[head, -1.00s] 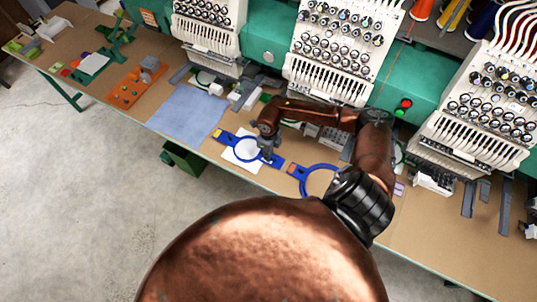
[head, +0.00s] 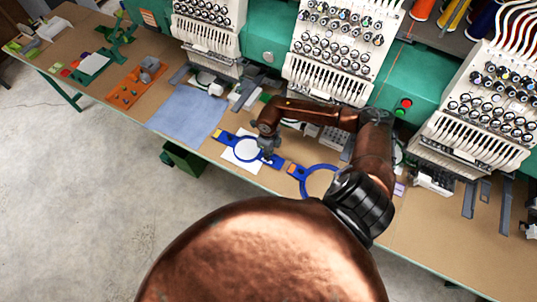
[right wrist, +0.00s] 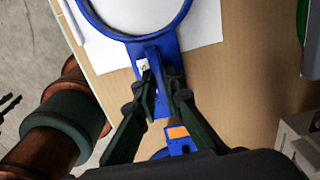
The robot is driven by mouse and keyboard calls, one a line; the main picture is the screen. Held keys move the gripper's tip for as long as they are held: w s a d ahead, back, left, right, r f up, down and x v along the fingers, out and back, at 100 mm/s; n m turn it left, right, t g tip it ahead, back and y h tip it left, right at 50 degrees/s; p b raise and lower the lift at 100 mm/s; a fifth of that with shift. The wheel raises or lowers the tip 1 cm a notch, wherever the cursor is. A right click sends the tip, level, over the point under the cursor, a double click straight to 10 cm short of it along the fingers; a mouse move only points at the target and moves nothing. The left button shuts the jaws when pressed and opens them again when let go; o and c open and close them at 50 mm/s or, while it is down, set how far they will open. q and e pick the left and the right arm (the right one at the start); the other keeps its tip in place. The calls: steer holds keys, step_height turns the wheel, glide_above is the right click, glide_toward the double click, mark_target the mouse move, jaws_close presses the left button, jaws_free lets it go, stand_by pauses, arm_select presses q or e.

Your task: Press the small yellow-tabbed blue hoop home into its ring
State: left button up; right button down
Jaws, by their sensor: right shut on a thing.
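The small blue hoop (head: 236,150) lies over a white sheet near the table's front edge, with a yellow tab (head: 218,133) at its left end. My right gripper (head: 267,157) is at the hoop's right-hand arm. In the right wrist view, its dark fingers (right wrist: 166,98) are shut on the blue arm (right wrist: 154,57) beside a small white label. The hoop's round part (right wrist: 130,37) is cut off by the top edge there. I cannot tell the hoop and its ring apart, nor whether one sits fully in the other. My left gripper is not in view.
A larger blue hoop (head: 304,181) with an orange tab (head: 290,168) lies close to the right. A blue cloth (head: 187,113) and an orange tray (head: 134,88) lie to the left. Embroidery machine heads (head: 345,35) stand behind. The table's front right is mostly clear.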

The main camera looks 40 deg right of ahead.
steer(key=shift+f+b, duration=0.35)
stand_by(0.5)
steer(key=c, duration=1.9)
jaws_free()
steer(key=shift+c, duration=0.2)
step_height(320, 180, up, 12)
